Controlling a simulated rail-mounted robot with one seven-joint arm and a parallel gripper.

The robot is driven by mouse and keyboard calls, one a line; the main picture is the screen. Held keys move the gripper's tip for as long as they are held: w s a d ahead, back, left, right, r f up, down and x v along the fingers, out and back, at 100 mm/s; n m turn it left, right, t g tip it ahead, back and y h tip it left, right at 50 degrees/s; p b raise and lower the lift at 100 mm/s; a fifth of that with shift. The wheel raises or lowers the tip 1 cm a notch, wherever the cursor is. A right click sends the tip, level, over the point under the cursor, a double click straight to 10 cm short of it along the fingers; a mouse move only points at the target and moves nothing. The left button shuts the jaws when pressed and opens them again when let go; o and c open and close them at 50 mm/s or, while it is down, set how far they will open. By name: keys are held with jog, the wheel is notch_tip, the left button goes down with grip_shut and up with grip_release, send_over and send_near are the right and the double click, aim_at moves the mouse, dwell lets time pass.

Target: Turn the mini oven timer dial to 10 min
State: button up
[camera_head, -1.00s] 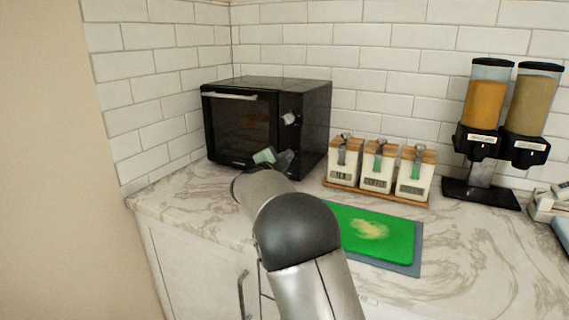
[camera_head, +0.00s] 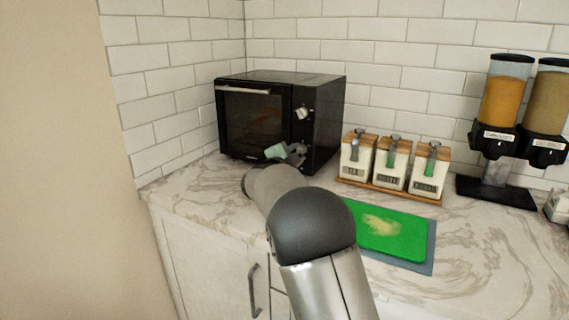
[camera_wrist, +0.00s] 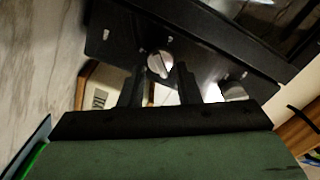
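The black mini oven (camera_head: 252,122) stands in the corner of the counter, its glass door at left and control panel at right. A light knob (camera_head: 302,113) shows high on the panel. My gripper (camera_head: 299,150) is in front of the lower panel, partly hidden behind my arm. In the wrist view my gripper (camera_wrist: 158,80) is open, its two dark fingers apart. A round silver knob (camera_wrist: 158,63) lies between and just beyond the fingertips; contact cannot be told. Another knob (camera_wrist: 235,90) is right of the fingers. I cannot read any dial marks or tell which knob is the timer.
Several labelled white canisters (camera_head: 391,164) stand on a wooden tray right of the oven. A green cutting board (camera_head: 395,238) lies on the counter in front of them. Two food dispensers (camera_head: 503,120) stand farther right. Tiled walls close the corner behind the oven.

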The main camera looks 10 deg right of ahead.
jog(key=v, duration=1.6)
jog(key=shift+s+a, duration=0.2)
jog(key=shift+s, duration=0.2)
jog(key=shift+r, duration=0.1)
